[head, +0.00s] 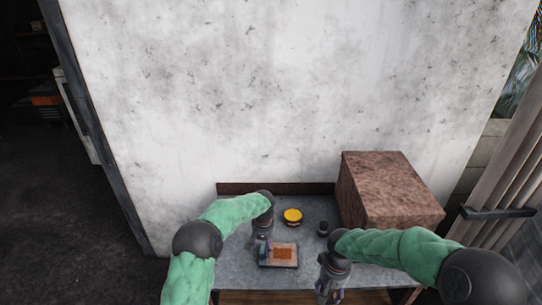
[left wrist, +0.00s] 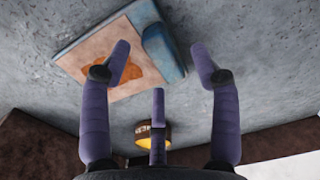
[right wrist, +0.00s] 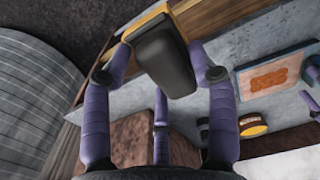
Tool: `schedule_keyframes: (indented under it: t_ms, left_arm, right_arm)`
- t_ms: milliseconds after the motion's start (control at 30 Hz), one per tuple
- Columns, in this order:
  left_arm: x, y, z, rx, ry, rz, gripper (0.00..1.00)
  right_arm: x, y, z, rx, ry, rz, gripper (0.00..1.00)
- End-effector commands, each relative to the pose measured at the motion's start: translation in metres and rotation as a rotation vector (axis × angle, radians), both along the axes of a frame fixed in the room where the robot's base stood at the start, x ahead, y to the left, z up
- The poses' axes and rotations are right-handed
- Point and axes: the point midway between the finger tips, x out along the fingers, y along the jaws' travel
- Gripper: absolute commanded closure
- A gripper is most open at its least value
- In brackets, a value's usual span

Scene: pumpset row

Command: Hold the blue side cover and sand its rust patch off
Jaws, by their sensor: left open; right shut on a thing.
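The side cover (head: 279,265) lies on the grey table, a blue-edged plate with a pale face and an orange-brown rust patch (head: 283,253). In the left wrist view the cover (left wrist: 85,55) shows a raised blue part (left wrist: 163,48) along one side. My left gripper (head: 263,246) is open at the cover's left side. Its fingers (left wrist: 165,62) are spread either side of the blue part; I cannot tell whether they touch it. My right gripper (right wrist: 163,70) is shut on a dark block (right wrist: 165,65) with a yellow-brown edge, held near the table's front edge, apart from the cover.
A yellow-topped round tin (head: 292,215) stands behind the cover. A small black object (head: 322,228) stands to its right. A large brown box (head: 390,190) fills the table's back right. A wall rises behind the table. Some bare tabletop (head: 318,210) shows between tin and box.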

Motion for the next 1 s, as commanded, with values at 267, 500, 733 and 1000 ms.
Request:
schedule_keyframes:
  t_ms: [267, 500, 733, 1000]
  left_arm:
    - [0.000, 0.000, -0.021, -0.001, 0.000, 0.000, 0.38]
    - [0.000, 0.000, -0.024, -0.001, 0.000, 0.000, 0.38]
    - [0.000, 0.000, -0.024, -0.001, 0.000, 0.000, 0.66]
    - [0.000, 0.000, -0.024, 0.000, 0.000, 0.000, 1.00]
  right_arm:
    - [0.000, 0.000, 0.000, 0.000, -0.001, 0.000, 0.79]
    - [0.000, 0.000, 0.000, 0.000, -0.001, 0.000, 0.79]
    - [0.000, 0.000, 0.000, 0.000, -0.001, 0.000, 0.79]
    - [0.000, 0.000, 0.000, 0.000, -0.001, 0.000, 0.79]
